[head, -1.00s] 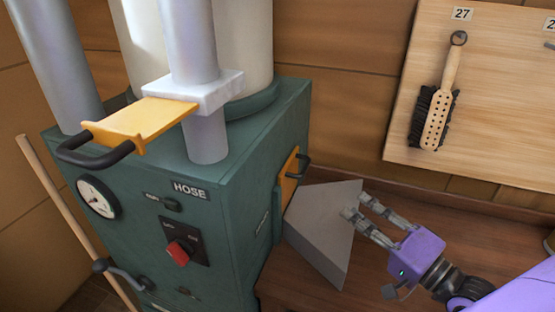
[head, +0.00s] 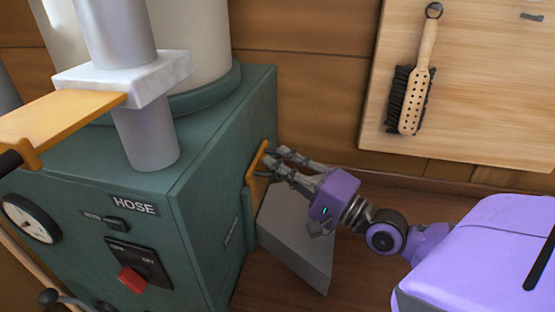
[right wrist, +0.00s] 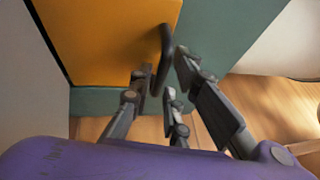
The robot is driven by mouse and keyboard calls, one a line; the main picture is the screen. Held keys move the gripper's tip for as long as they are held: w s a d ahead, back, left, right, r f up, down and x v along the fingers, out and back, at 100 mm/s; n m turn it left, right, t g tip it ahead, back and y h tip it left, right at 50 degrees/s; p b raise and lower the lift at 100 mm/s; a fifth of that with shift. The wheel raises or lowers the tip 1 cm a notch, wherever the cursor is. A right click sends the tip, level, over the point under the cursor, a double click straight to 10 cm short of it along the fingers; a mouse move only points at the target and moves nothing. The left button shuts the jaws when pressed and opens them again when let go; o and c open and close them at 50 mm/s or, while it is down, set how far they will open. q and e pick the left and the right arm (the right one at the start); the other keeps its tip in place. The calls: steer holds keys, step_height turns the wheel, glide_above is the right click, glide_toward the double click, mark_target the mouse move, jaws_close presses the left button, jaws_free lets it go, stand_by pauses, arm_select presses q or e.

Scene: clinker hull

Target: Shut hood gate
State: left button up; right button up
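The hood gate appears to be the yellow plate (head: 253,178) in the right side of the green machine (head: 215,170), above a grey wedge-shaped hood (head: 300,240). It fills the upper left of the right wrist view (right wrist: 110,35), with its black loop handle (right wrist: 167,55) sticking out. My right gripper (head: 269,163) is at this handle. Its fingers (right wrist: 163,78) are spread, with the handle's end between them; whether they touch it I cannot tell. In the head view the fingers hide most of the handle. My left gripper is not in view.
A second yellow gate plate (head: 60,122) sticks out of a white block (head: 125,78) on the pipe above the machine. A gauge (head: 30,218) and red switch (head: 132,279) are on its front. A brush (head: 412,95) hangs on a wooden board. Wooden bench lies below the hood.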

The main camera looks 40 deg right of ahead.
steer(key=shift+w+a+r, duration=0.1)
steer(key=shift+w+a, duration=0.1)
steer(key=shift+w, duration=0.4)
jaws_close()
